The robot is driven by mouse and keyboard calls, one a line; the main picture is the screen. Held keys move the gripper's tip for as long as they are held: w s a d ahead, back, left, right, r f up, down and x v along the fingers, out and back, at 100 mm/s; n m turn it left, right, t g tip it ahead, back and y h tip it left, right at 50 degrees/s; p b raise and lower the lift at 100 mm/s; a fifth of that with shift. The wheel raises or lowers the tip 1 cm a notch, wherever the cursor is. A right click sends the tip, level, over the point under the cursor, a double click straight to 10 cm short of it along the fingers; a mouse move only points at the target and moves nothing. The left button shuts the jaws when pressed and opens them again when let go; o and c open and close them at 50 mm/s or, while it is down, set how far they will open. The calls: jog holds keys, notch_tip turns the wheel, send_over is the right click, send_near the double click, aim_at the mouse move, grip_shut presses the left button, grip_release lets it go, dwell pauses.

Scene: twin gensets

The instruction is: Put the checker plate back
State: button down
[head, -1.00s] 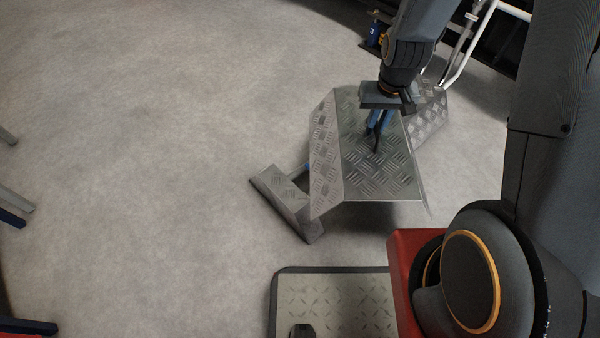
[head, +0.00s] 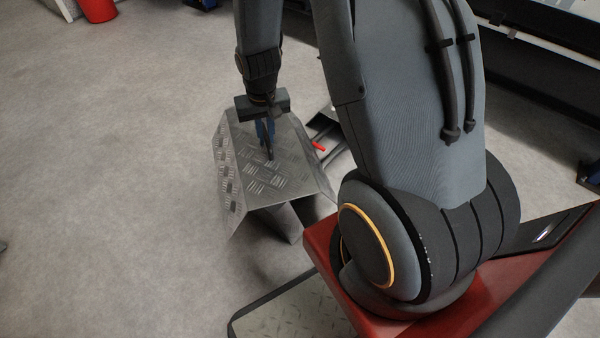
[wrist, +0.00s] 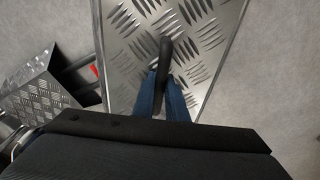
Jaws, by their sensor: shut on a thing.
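The checker plate (head: 285,178) is a bent grey metal cover with raised tread and sloping sides. My gripper (head: 268,152) points down onto its top, its blue fingers shut on the plate's dark upright handle. In the wrist view the fingers (wrist: 166,92) pinch the dark handle (wrist: 165,60), with the tread of the plate (wrist: 205,35) around it. The plate appears to be held above the floor, roughly level. Its underside is hidden.
A treaded metal piece (wrist: 35,90) lies left of the plate in the wrist view. A red part (head: 318,145) shows beside dark frame bars just behind the plate. A red bucket (head: 98,8) stands far back. Open grey floor (head: 110,180) lies to the left.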

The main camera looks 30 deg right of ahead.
aim_at(283, 128)
jog(key=w+d+f+m, duration=0.1)
jog(key=d, duration=0.1)
jog(key=w+d+f+m+b, duration=0.1)
jog(key=d+m, duration=0.1)
jog(key=d, duration=0.1)
jog(key=w+d+f+m, duration=0.1)
jog(key=d+m, duration=0.1)
jog(key=shift+w+d+f, duration=0.15)
jog(key=shift+w+f, duration=0.05)
jog(key=shift+w, duration=0.2)
jog(key=d+f+m, duration=0.1)
jog(key=d+m, duration=0.1)
jog(key=d, duration=0.1)
jog(key=w+d+f+m+b, duration=0.1)
jog(key=d+m, duration=0.1)
jog(key=d, duration=0.1)
jog(key=w+d+f+m+h+b, duration=0.1)
jog(key=d+m, duration=0.1)
jog(key=d, duration=0.1)
jog(key=shift+w+d+f+g, duration=0.2)
jog(key=shift+f+g, duration=0.1)
jog(key=shift+f, duration=0.05)
jog(key=shift+d+f, duration=0.25)
jog(key=shift+f, duration=0.25)
notch_tip(283, 128, down, 9)
jog(key=b, duration=0.5)
jog(key=shift+f, duration=0.25)
jog(key=c, duration=1.8)
grip_release()
jog(key=shift+o, duration=0.2)
